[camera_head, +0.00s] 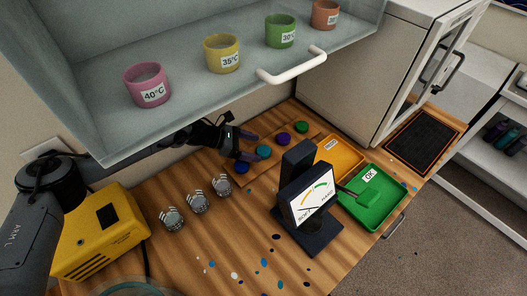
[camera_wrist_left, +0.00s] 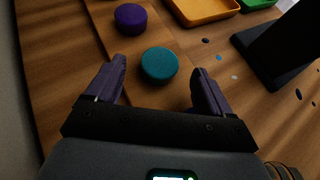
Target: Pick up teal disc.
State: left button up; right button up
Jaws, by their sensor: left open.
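The teal disc (camera_wrist_left: 159,64) lies flat on the wooden board, centred just ahead of and between my open left fingers in the left wrist view. In the head view the teal disc (camera_head: 264,152) is in the row of coloured discs. My left gripper (camera_head: 251,146) is open and empty beside it, its purple fingers pointing toward the disc; the left wrist view shows the same gripper (camera_wrist_left: 158,92). The fingers do not touch the disc. My right gripper is in neither view.
A purple disc (camera_head: 284,139), a green disc (camera_head: 302,127) and a blue disc (camera_head: 241,167) share the board. A dark gauge stand (camera_head: 308,205) is to the right, beside an orange tray (camera_head: 342,160) and a green tray (camera_head: 376,207). A glass-fronted cabinet with several cups hangs above.

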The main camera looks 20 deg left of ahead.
aim_at(264, 151)
pick_arm(q)
jog(key=shift+x, duration=1.5)
jog(key=c, duration=1.1)
